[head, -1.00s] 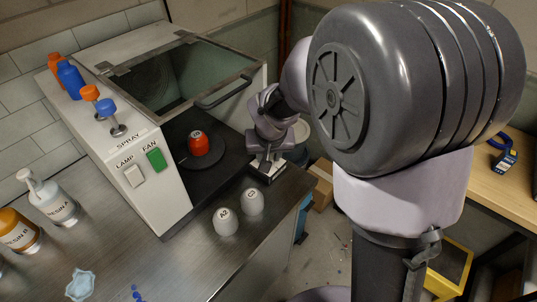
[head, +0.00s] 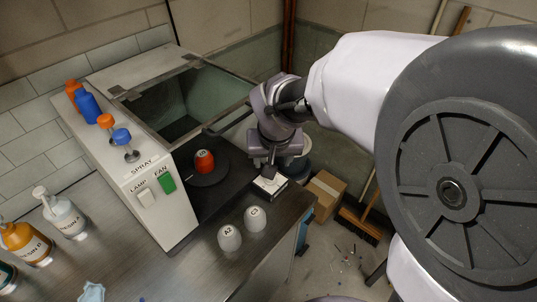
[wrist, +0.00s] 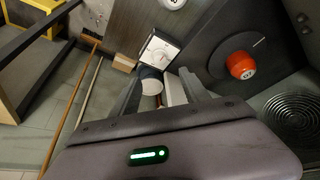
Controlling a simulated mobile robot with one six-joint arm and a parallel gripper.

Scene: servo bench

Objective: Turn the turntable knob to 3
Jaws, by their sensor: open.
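A small white-faced square dial box (head: 269,185), which looks like the turntable knob's panel, sits at the right end of the bench by the black turntable (head: 207,172). In the wrist view its white face (wrist: 160,47) shows faint markings, too small to read; the knob itself is not clear. My gripper (head: 267,172) is just above and behind the box in the head view. In the wrist view my open fingers (wrist: 163,90) point down past the box's near edge, with nothing between them.
The spray booth's glass lid (head: 190,95) is behind my gripper. A white-topped bucket (wrist: 151,84) and a cardboard box (head: 325,192) are on the floor beyond the bench edge.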

